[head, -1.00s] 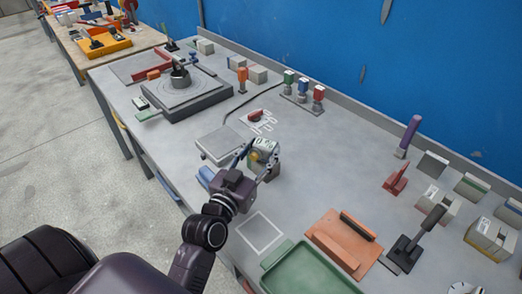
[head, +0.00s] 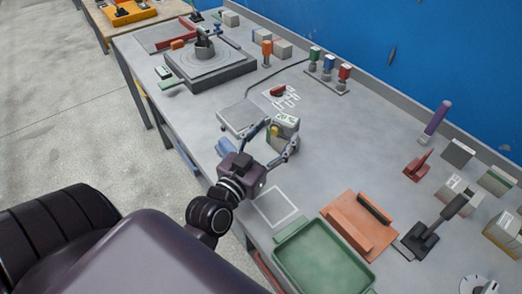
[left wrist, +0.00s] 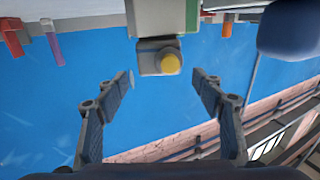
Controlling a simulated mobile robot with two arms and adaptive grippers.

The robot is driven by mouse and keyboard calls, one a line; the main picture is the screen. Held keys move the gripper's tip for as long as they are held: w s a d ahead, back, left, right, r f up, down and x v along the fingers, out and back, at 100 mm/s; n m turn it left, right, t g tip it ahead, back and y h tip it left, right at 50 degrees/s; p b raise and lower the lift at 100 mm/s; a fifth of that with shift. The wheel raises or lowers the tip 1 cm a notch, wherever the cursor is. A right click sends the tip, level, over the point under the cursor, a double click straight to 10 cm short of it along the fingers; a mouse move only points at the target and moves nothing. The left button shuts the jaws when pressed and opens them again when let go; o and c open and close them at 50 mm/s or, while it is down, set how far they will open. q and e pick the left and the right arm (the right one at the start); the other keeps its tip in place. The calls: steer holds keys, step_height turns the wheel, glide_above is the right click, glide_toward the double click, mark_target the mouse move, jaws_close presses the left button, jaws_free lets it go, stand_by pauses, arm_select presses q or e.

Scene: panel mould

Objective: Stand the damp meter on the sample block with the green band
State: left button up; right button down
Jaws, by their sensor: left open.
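The damp meter (head: 287,122), a pale grey device with a small display and a yellow knob, stands on the bench by my left gripper (head: 279,133). In the left wrist view the meter (left wrist: 157,45) shows at top centre, its yellow knob just beyond and between the two spread fingertips (left wrist: 163,80). The left gripper is open and empty; whether a finger touches the meter cannot be told. The sample block with the green band (head: 498,181) stands at the right back of the bench, well away from the gripper. My right gripper is not in view.
Other sample blocks (head: 458,152) stand around the green-banded one. A red stand (head: 418,165), a purple-handled tool (head: 437,120) and a black-handled tool (head: 420,240) are near them. The bench middle is clear.

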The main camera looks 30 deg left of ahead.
arm_select(q)
steer(key=s+b, duration=0.1)
steer(key=s, duration=0.7)
steer(key=shift+d, duration=0.25)
